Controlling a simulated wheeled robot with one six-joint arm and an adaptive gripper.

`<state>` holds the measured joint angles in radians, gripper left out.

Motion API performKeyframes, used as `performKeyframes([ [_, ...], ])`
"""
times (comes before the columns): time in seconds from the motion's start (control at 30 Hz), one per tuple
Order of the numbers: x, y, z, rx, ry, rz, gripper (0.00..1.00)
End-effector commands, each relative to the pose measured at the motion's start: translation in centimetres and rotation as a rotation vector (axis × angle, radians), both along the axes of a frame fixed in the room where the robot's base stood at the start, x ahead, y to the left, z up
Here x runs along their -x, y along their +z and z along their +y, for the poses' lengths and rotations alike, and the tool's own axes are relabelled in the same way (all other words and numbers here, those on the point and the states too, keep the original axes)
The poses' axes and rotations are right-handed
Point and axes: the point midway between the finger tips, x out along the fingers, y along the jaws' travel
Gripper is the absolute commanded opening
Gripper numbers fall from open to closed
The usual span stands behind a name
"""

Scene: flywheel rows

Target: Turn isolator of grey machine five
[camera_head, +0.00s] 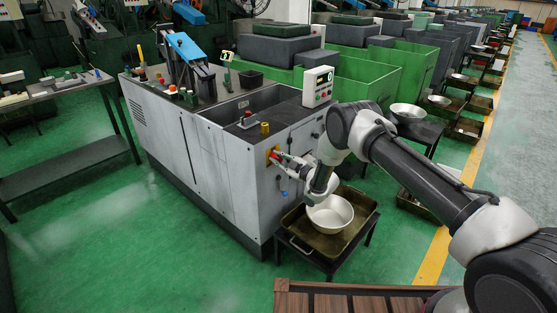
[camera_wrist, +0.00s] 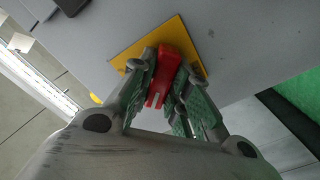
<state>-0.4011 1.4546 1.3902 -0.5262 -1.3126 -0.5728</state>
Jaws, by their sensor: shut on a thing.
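The grey machine (camera_head: 205,150) stands in the middle of the head view. On its end face is the isolator, a red handle (camera_wrist: 163,76) on a yellow plate (camera_wrist: 190,36). The yellow plate also shows in the head view (camera_head: 271,153). My gripper (camera_wrist: 166,88) is at the isolator, with one finger on each side of the red handle, shut on it. In the head view my gripper (camera_head: 279,163) reaches the plate from the right and partly hides the handle. No machine number can be read.
A white bowl (camera_head: 330,214) sits in a tray on a low black stand (camera_head: 368,236) just below my arm. A control box (camera_head: 318,86) stands on the machine's top corner. Green bins (camera_head: 365,84) stand behind. Open green floor (camera_head: 90,235) lies at the left.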

Motion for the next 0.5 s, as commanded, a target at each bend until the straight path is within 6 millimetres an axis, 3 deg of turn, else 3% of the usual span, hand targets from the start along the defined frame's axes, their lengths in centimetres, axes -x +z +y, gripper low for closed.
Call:
performKeyframes([
  [0.5, 0.1, -0.17, 0.02, 0.299, 0.0, -0.381, 0.0],
])
